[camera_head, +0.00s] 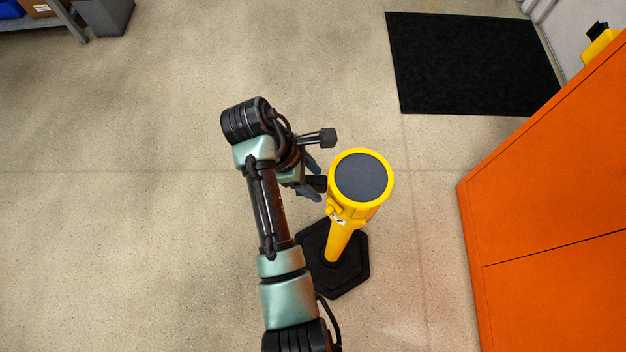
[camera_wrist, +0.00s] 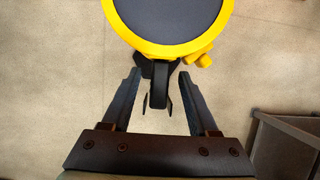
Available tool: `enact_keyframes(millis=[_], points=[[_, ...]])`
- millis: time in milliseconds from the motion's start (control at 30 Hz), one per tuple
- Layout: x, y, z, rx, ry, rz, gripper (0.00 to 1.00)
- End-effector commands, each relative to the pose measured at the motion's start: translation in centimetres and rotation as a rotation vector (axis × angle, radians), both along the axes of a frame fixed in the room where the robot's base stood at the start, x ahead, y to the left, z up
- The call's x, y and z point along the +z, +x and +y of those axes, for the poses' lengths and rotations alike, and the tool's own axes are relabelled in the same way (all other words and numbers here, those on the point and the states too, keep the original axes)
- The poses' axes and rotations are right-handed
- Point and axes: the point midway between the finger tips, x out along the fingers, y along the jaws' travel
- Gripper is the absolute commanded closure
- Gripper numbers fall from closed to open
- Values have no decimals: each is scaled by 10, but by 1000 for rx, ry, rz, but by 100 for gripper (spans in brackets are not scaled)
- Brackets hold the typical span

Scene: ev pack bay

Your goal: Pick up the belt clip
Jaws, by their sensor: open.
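The belt clip (camera_wrist: 158,88) is a small black piece sticking out from the side of a yellow post head (camera_wrist: 226,22). In the wrist view it lies between the two open fingers of my gripper (camera_wrist: 160,77), with a gap on each side. In the head view the clip (camera_head: 318,184) shows as a dark stub at the left of the yellow head (camera_head: 332,173). My gripper (camera_head: 312,181) is beside it there, its fingers on either side. The gripper holds nothing. I cannot tell exactly how the fingers compare in height with the clip.
The yellow post (camera_head: 338,240) stands upright on a black base (camera_head: 350,278). Orange cabinets (camera_head: 545,190) are at the right. A black mat (camera_head: 470,62) lies at the back right. A grey bin (camera_head: 105,15) stands at the back left. The floor at left is clear.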

Motion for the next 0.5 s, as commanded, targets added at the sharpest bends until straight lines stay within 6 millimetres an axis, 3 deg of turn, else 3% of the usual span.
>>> enact_keyframes(millis=[67, 367, 500], points=[[0, 0, 0, 0, 0, 0, 45], [0, 0, 0, 0, 0, 0, 99], [0, 0, 0, 0, 0, 0, 100]])
